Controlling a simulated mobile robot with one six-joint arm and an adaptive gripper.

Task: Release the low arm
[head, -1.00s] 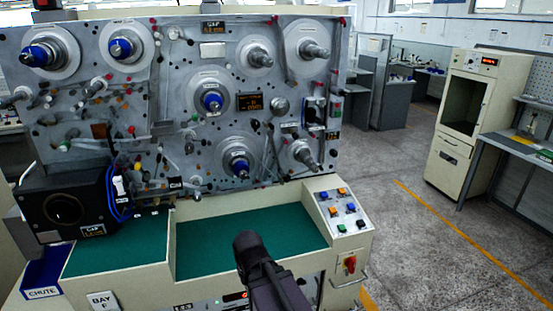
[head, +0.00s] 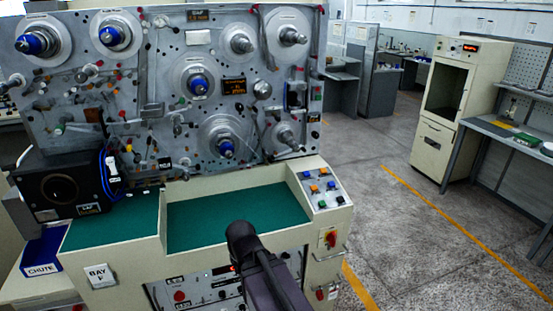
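The winding machine's upright grey panel (head: 152,95) fills the left and middle of the head view. It carries several spindles, some with blue hubs. A thin grey arm (head: 254,132) slopes down between the lower middle spindle (head: 224,140) and the lower right spindle (head: 286,138). Another long arm (head: 263,40) with a red end hangs at the upper right. I cannot tell for certain which is the low arm, or whether either is latched. My own dark arm link rises at the bottom centre, in front of the machine. My gripper does not show.
A green work surface (head: 235,215) lies below the panel, with a sloped button box (head: 322,188) at its right. A black unit (head: 62,188) and a chute (head: 42,250) are at left. A cabinet (head: 460,110) and bench (head: 510,135) stand right. The floor between is clear.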

